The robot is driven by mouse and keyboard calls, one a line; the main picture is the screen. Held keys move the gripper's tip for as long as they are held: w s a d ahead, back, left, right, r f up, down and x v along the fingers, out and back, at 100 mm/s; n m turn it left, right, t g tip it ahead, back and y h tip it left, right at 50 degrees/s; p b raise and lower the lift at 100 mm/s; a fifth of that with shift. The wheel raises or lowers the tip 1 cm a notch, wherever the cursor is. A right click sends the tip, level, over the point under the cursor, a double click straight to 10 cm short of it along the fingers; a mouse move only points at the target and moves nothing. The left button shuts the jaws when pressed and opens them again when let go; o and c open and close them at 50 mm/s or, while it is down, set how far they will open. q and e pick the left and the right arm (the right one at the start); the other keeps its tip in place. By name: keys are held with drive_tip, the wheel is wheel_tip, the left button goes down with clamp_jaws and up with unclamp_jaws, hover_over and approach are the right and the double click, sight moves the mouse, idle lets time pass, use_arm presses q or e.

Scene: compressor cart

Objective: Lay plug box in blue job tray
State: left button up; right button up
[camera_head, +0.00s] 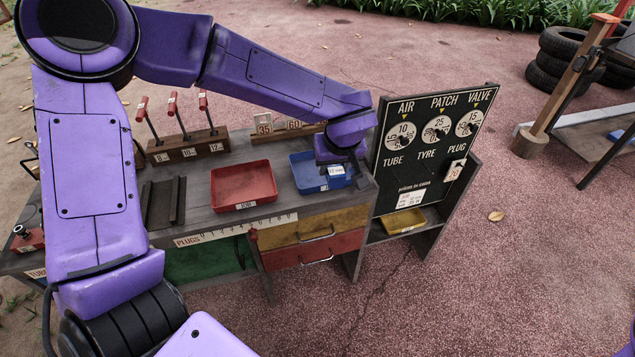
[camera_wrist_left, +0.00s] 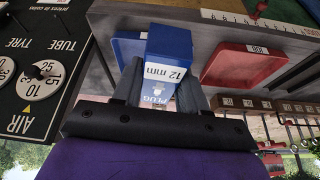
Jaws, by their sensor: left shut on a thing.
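The plug box (camera_wrist_left: 168,58) is blue with a white label reading 12 mm and PLUG. In the left wrist view my left gripper (camera_wrist_left: 160,92) is shut on it, one finger on each side. In the head view the box (camera_head: 337,171) shows just below my left gripper (camera_head: 341,160), over the right part of the blue job tray (camera_head: 304,176). The tray also shows behind the box in the left wrist view (camera_wrist_left: 124,47). I cannot tell whether the box touches the tray floor. My right gripper is not in view.
A red tray (camera_head: 243,186) lies left of the blue one on the cart top. The price board (camera_head: 430,140) stands upright close on the right of my left gripper. Red-handled levers (camera_head: 188,148) stand at the back left. Number blocks (camera_head: 263,125) stand behind the trays.

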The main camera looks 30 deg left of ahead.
use_arm(q)
drive_tip(key=n, duration=0.1)
approach(306, 172)
drive_tip(key=shift+w+a+f, duration=0.3)
drive_tip(key=shift+w+f, duration=0.1)
drive_tip(key=shift+f, duration=0.15)
drive_tip(key=shift+w+a+f, duration=0.3)
drive_tip(key=shift+w+f, duration=0.1)
drive_tip(key=shift+f, duration=0.1)
drive_tip(key=shift+w+a+f+b, duration=0.1)
drive_tip(key=shift+f+b, duration=0.1)
drive_tip(key=shift+f, duration=0.7)
drive_tip(key=shift+w+a+f+b, duration=0.1)
drive_tip(key=shift+f+b, duration=0.05)
drive_tip(key=shift+f, duration=0.75)
drive_tip(key=shift+s+f, duration=0.1)
drive_tip(key=shift+s, duration=0.05)
drive_tip(key=o, duration=0.8)
drive_tip(key=p+v, duration=0.1)
drive_tip(key=v, duration=1.1)
drive_tip(key=shift+d, duration=0.1)
